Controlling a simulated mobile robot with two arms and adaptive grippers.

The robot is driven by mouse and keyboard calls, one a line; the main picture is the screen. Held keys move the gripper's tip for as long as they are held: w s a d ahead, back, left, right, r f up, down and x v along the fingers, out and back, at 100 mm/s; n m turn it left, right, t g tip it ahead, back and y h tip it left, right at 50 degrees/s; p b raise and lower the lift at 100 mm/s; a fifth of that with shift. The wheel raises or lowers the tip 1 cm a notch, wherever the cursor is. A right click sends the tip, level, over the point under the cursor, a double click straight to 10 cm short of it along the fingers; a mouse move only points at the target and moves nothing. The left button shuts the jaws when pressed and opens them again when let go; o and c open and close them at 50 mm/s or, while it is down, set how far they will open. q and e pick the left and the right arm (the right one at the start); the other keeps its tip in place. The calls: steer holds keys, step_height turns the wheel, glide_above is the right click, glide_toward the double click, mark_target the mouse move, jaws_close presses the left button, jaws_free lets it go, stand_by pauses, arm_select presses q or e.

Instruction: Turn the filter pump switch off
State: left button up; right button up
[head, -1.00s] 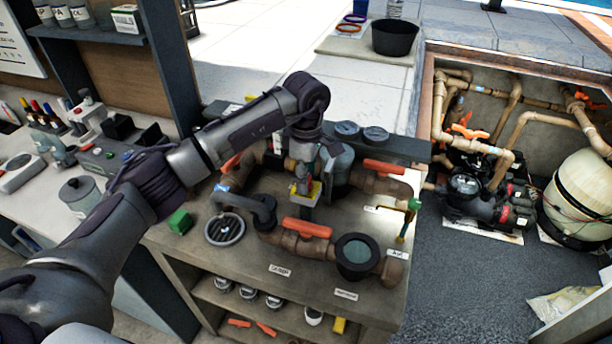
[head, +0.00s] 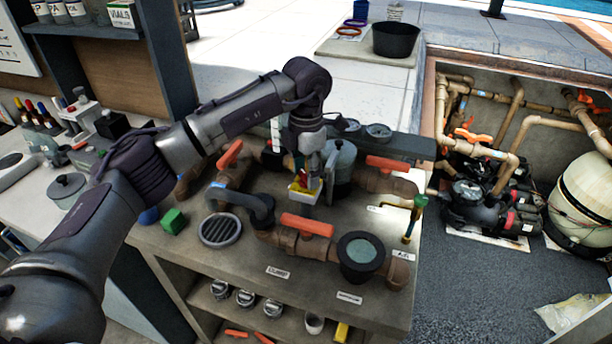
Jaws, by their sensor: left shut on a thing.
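My left arm comes in from the left, over the bench. My left gripper (head: 306,181) points down at a small yellow-and-white switch box (head: 303,194) with a red part (head: 301,178), in the middle of the pipework. The gripper is shut on the red part, which I take to be the filter pump switch. The fingers hide much of it, so I cannot read its position. My right gripper is out of view.
Orange valve handles (head: 307,225) stand close around the box on the bench. A round grate (head: 220,230), a green block (head: 173,221) and a dark-rimmed pot (head: 361,257) are nearby. A pit with pumps (head: 478,205) and a tank (head: 586,209) lies to the right.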

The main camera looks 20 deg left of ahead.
mark_target(306, 174)
arm_select(q)
steer(key=n+b, duration=0.1)
steer(key=n, duration=0.3)
steer(key=shift+n+b, duration=0.75)
steer(key=shift+n, duration=1.15)
steer(key=o, duration=1.2)
steer(key=shift+c, duration=0.2)
step_height(306, 174, up, 12)
